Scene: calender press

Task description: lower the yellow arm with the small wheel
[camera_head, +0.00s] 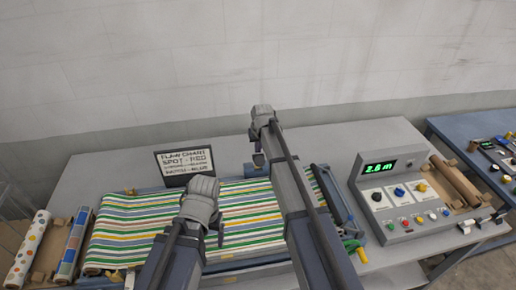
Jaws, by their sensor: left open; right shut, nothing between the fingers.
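A yellow part (351,244) shows at the right end of the press, just right of my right forearm. It is small, and I cannot make out a wheel on it or whether it is raised or lowered. A striped web (125,225) lies across the press, in green, yellow, red and white bands. My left gripper (219,232) is over the middle of the web, open, its fingers largely hidden by the wrist. My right gripper (259,157) is shut and empty near the back edge of the press. My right forearm hides part of the press.
A grey control box (400,195) with a green display reading 2.6 m, knobs and buttons stands to the right. A dark sign (185,164) stands behind the web. Patterned rolls (28,248) lie at left, brown rolls (455,180) at right. The table (330,143) is clear at the back.

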